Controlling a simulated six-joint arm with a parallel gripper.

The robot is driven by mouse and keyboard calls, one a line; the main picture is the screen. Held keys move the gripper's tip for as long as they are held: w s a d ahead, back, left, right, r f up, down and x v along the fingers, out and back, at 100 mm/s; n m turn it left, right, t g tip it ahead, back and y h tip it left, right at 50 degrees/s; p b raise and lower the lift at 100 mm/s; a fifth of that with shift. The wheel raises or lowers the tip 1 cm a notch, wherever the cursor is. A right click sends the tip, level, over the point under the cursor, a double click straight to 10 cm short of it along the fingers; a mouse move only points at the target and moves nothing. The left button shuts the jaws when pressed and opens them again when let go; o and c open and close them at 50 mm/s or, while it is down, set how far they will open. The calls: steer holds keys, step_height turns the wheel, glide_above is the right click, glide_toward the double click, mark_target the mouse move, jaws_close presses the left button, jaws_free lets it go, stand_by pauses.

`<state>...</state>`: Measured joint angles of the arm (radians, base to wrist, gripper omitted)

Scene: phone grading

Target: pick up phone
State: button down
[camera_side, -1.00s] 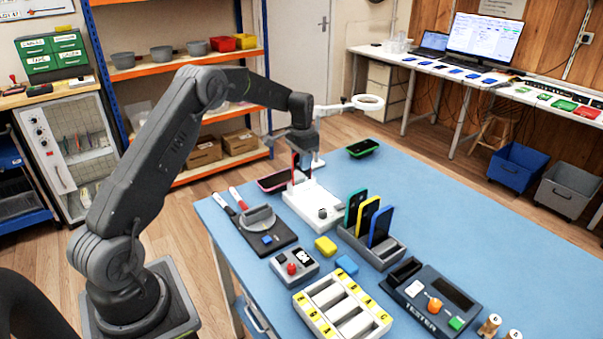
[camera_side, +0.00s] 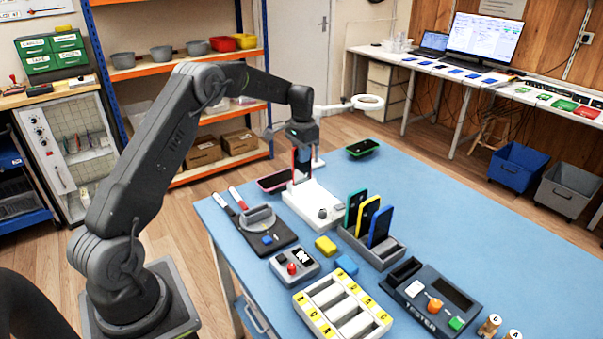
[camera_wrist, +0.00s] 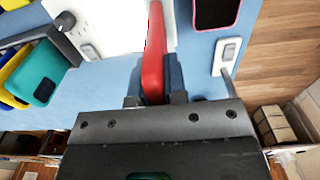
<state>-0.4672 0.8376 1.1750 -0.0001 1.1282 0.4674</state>
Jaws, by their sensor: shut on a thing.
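My gripper (camera_side: 302,150) is shut on a red phone (camera_wrist: 153,60), which stands on edge between the fingers. In the wrist view my gripper (camera_wrist: 155,98) has a finger on each side of it. In the side view the phone is small and partly hidden, above the far end of a white fixture (camera_side: 320,208). Whether its lower end touches the fixture is unclear. A pink-edged phone (camera_side: 272,182) lies flat just left of it; it also shows in the wrist view (camera_wrist: 215,10). Teal (camera_side: 353,207), yellow (camera_side: 367,216) and blue phones (camera_side: 380,227) stand in a grey rack (camera_side: 388,257).
A green-edged tray or phone (camera_side: 362,148) lies at the far table edge. A ring lamp (camera_side: 367,102) stands behind my gripper. A tester (camera_side: 405,291), a white slotted tray (camera_side: 322,328) and a dark mat (camera_side: 282,238) stand nearer. The table's right side is clear.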

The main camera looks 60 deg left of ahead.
steer(key=shift+r, duration=1.35)
